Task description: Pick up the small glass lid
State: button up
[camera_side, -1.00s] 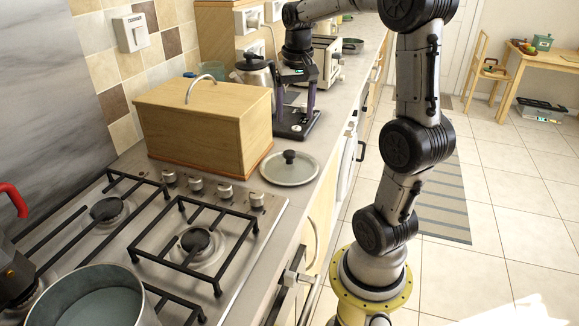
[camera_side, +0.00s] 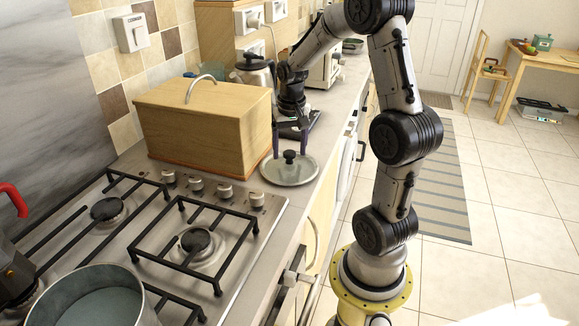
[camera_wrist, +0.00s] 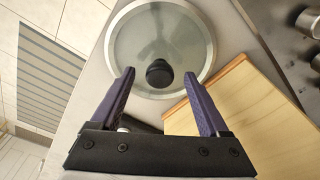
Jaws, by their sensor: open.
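The small glass lid (camera_side: 302,174) lies flat on the counter between the wooden box and the counter's front edge. It is round, with a pale rim and a black knob (camera_side: 289,156) at its centre. In the side view my gripper (camera_side: 290,148) is just above and behind the lid, its purple fingers pointing down. In the wrist view my gripper (camera_wrist: 159,85) is open and empty, with the two fingers spread apart on either side of the knob (camera_wrist: 159,73). The lid's glass disc (camera_wrist: 130,40) fills the upper middle there. I cannot tell the exact height above the knob.
A wooden bread box (camera_side: 200,120) stands close on the left of the lid; it also shows in the wrist view (camera_wrist: 235,115). The gas hob (camera_side: 150,235) with a pot (camera_side: 95,305) is in front. A kettle (camera_side: 252,72) and toaster (camera_side: 322,70) stand behind.

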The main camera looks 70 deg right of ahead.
grip_shut()
dwell(0.4)
dwell(1.0)
